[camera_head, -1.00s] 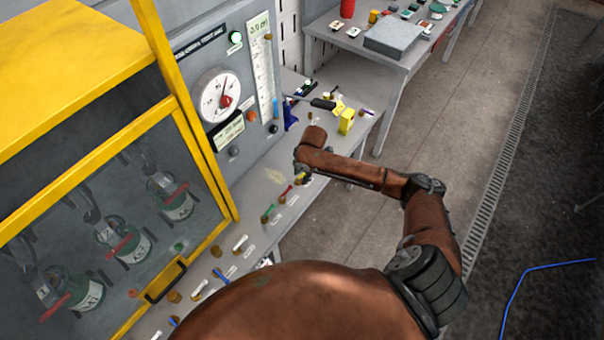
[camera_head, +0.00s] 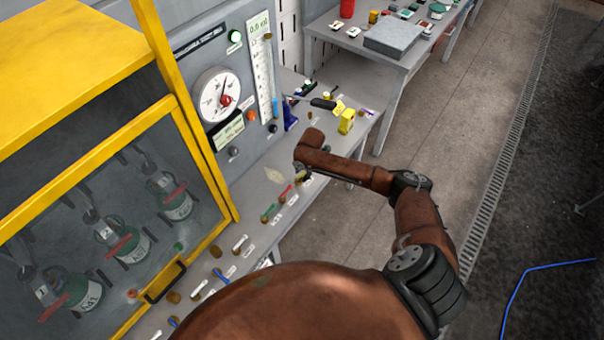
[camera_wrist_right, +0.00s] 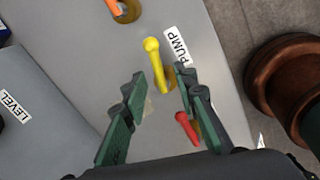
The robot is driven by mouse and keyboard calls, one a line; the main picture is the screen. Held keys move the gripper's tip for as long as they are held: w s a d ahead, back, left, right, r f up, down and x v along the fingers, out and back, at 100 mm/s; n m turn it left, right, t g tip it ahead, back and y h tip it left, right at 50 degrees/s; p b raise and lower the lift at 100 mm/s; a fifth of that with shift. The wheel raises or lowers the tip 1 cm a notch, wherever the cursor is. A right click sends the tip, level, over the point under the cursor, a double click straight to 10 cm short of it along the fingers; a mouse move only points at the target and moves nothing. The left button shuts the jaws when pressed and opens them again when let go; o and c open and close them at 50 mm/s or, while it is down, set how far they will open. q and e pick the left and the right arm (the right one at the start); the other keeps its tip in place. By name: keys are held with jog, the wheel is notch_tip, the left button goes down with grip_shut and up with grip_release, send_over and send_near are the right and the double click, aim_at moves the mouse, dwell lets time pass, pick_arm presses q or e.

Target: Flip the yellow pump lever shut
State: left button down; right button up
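The yellow pump lever (camera_wrist_right: 155,64) shows in the right wrist view, on a brass-coloured base beside the PUMP label (camera_wrist_right: 179,46). It lies slanted, its round knob end pointing toward the top of the view. My right gripper (camera_wrist_right: 160,86) is open and empty. Its two dark green fingers point at the lever, and the lever's lower part shows between the fingertips; I see no clear contact. In the head view my right forearm mostly hides this gripper and the lever. My left gripper is in neither view.
A red lever (camera_wrist_right: 187,128) sits close by the right finger, and an orange lever (camera_wrist_right: 116,8) stands on the far side. A LEVEL label (camera_wrist_right: 14,105) is on a grey box.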

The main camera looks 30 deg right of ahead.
jog(key=shift+c, duration=0.5)
grip_shut()
jog(key=shift+w+n, duration=0.1)
jog(key=shift+n, duration=1.5)
jog(key=shift+o, duration=0.5)
grip_release()
jog(key=shift+w, duration=0.1)
